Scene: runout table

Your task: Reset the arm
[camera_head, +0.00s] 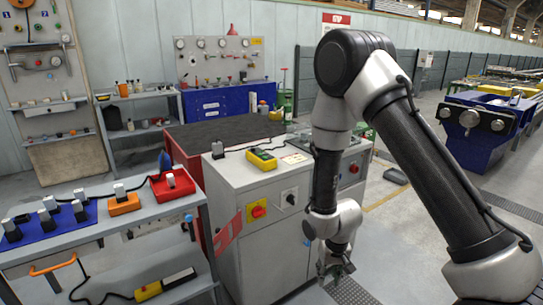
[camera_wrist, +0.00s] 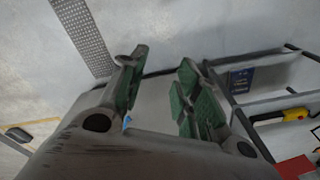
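My gripper (camera_head: 338,268) hangs low in front of the grey cabinet in the head view, at the end of my bent arm. In the wrist view my gripper (camera_wrist: 158,90) shows its two fingers with green pads standing well apart. Nothing is between the pads except a view of the floor and a pale surface. No object is held.
A grey cabinet (camera_head: 257,203) bears a yellow handheld device (camera_head: 262,159). A grey shelf at left holds a blue mat (camera_head: 50,226), an orange block (camera_head: 124,204) and a red tray (camera_head: 172,185). A yellow-black tool (camera_head: 165,284) lies below. Floor at right is mostly clear.

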